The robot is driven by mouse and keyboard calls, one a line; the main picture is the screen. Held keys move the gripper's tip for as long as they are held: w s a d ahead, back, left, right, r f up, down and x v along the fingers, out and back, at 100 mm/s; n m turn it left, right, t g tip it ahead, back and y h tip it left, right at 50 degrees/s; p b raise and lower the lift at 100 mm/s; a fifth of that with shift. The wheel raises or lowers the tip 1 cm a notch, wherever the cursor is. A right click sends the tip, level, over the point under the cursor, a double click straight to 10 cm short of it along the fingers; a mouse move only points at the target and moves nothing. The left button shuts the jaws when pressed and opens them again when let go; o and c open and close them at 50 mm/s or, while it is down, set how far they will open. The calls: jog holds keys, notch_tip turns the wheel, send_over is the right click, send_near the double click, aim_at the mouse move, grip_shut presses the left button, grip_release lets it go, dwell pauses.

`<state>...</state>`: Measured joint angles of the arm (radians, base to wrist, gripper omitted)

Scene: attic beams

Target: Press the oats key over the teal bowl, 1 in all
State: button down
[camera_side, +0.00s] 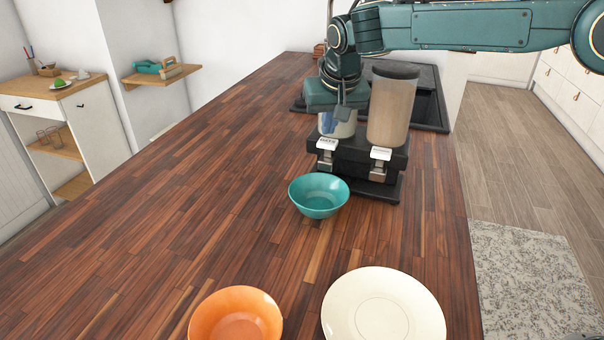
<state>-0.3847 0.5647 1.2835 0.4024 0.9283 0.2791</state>
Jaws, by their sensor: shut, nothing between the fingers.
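A black dispenser (355,160) with two clear hoppers stands on the wooden counter. Each has a white key in front: a left key (327,144) and a right key (380,154). Their labels are too small to read. The teal bowl (319,205) sits on the counter in front of the left spout; its inside looks empty.
An orange bowl (236,322) and a cream plate (383,312) lie at the near end of the counter. A dark hob or tray (432,112) is behind the dispenser. The counter (190,210) left of the teal bowl is clear.

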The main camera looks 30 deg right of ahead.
jog(key=shift+f, duration=1.4)
jog(key=shift+r, duration=3.1)
jog(key=shift+s+d+r, duration=0.25)
jog(key=shift+d, duration=0.05)
jog(key=s+d+r+n, duration=0.1)
jog(key=s+d+r, duration=0.2)
jog(key=s+d, duration=0.45)
jog(key=s+d+r, duration=0.4)
jog(key=s, duration=0.6)
jog(key=s+d+f+n, duration=0.1)
jog(key=s+f, duration=0.3)
jog(key=s, duration=0.6)
jog(key=s+d+f+n+t+y, duration=0.1)
jog(key=s+d+f, duration=0.1)
jog(key=s, duration=0.9)
jog(key=shift+s+d+f, duration=0.15)
jog(key=shift+d+f, duration=0.05)
jog(key=shift+f, duration=0.7)
